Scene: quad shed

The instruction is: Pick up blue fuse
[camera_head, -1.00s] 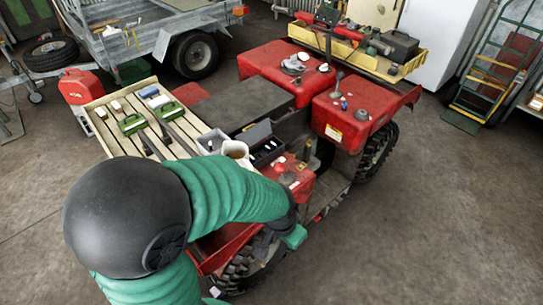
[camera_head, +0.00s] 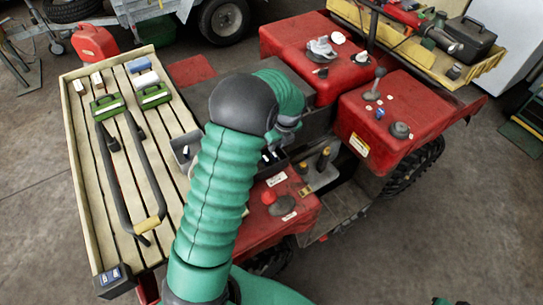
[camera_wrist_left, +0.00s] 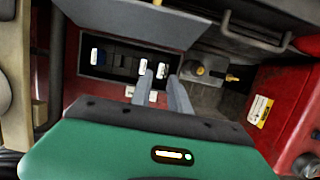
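In the left wrist view, an open dark fuse box (camera_wrist_left: 112,68) holds several small fuses with white faces. The fuse at its left end (camera_wrist_left: 96,56) shows a bluish edge; I cannot tell for sure that it is the blue fuse. My left gripper (camera_wrist_left: 161,91) is open, its two grey fingers apart over the right part of the box, near two white-faced fuses (camera_wrist_left: 152,69). No fuse is clearly held. In the head view, the fuse box (camera_head: 271,157) is partly hidden by my left arm, and the left gripper is mostly hidden too. My right gripper is not clearly visible.
A slatted rack (camera_head: 110,180) with green boxes (camera_head: 107,106) and a black bar lies left. Red fenders (camera_head: 385,105) carry small parts, including a blue one (camera_head: 379,113). A raised grey lid (camera_wrist_left: 135,20) borders the box; a lever (camera_head: 323,158) stands to its right.

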